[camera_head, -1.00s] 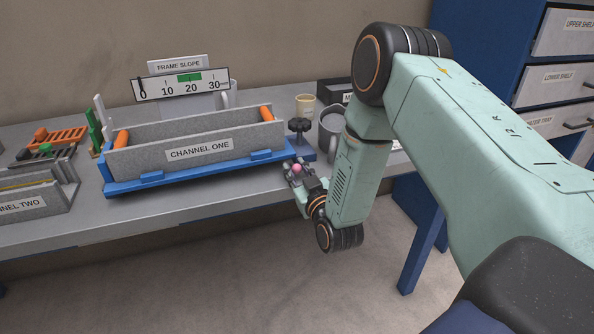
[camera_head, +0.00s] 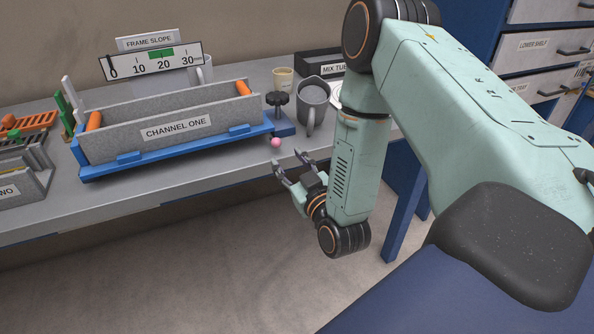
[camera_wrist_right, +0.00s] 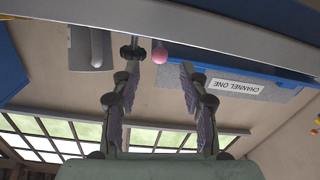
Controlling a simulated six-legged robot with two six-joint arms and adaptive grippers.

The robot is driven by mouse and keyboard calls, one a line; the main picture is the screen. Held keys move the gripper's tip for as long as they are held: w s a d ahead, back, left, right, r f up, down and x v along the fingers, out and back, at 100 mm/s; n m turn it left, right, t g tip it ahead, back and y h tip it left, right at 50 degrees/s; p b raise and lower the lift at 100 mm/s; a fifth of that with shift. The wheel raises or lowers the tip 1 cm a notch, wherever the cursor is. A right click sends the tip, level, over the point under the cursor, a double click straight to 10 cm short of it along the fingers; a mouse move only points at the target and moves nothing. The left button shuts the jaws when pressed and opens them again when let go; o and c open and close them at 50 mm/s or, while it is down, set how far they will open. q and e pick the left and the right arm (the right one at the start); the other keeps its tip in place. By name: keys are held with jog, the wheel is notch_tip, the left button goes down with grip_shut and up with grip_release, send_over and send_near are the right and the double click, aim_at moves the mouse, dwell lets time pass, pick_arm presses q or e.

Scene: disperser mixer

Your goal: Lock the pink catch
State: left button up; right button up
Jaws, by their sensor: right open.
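The pink catch (camera_head: 276,142) is a small pink ball at the front right end of the blue frame (camera_head: 190,151) that carries the grey trough marked CHANNEL ONE (camera_head: 210,124). My right gripper (camera_head: 288,160) is open and empty, just in front of the table edge and a little below and right of the ball. In the right wrist view the pink ball (camera_wrist_right: 159,55) shows beyond the open fingers (camera_wrist_right: 157,78), between their tips and apart from them. My left gripper is not in view.
A black knob (camera_head: 278,99) stands on the frame's right end. A grey mug (camera_head: 313,104) and a beige cup (camera_head: 283,78) stand to its right. A FRAME SLOPE scale (camera_head: 152,61) is behind the trough. The floor before the table is clear.

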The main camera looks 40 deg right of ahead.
jog(key=s, duration=0.3)
jog(key=shift+s+a, duration=0.35)
jog(key=shift+s, duration=0.05)
